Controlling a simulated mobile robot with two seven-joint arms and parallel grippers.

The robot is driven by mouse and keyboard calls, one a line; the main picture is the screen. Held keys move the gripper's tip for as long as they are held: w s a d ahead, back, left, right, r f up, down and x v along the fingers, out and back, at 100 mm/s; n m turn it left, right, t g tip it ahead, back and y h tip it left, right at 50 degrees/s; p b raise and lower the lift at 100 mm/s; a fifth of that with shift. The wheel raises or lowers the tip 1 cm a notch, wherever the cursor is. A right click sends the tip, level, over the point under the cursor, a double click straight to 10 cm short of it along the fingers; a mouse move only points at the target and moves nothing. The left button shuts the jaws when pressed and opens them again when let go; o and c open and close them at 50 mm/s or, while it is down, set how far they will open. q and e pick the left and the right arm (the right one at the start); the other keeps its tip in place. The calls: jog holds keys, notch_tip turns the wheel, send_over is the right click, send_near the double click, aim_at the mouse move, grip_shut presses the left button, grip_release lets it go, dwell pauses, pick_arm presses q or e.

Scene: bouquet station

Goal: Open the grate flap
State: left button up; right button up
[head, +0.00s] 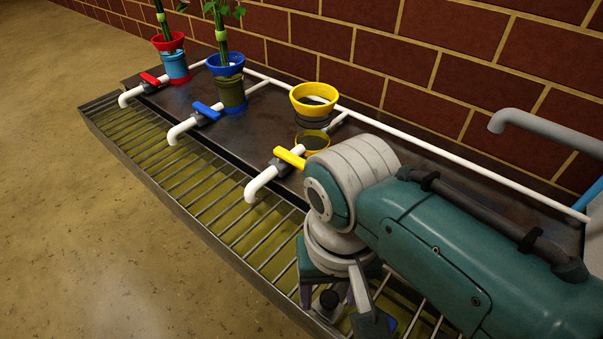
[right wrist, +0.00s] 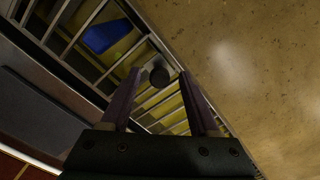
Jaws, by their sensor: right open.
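The metal grate (head: 190,188) runs along the front of the bench over a yellowish trough. A dark round knob (head: 328,299) stands on its near part, and I take this part for the flap; its outline is mostly hidden by my right arm. The flap appears closed, level with the bars. My right gripper (head: 337,303) points down over it, open. In the right wrist view, the knob (right wrist: 160,77) shows between the two fingertips, and I cannot tell whether they touch it. A blue object (right wrist: 107,36) lies under the bars. My left gripper is out of view.
White taps with a red handle (head: 150,79), a blue handle (head: 206,110) and a yellow handle (head: 289,158) overhang the grate. Potted plants and a yellow pot (head: 313,92) stand behind. A brick wall closes the back. The floor (head: 90,220) in front is clear.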

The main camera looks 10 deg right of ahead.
jog(key=shift+c, duration=0.3)
grip_shut()
dwell(1.1)
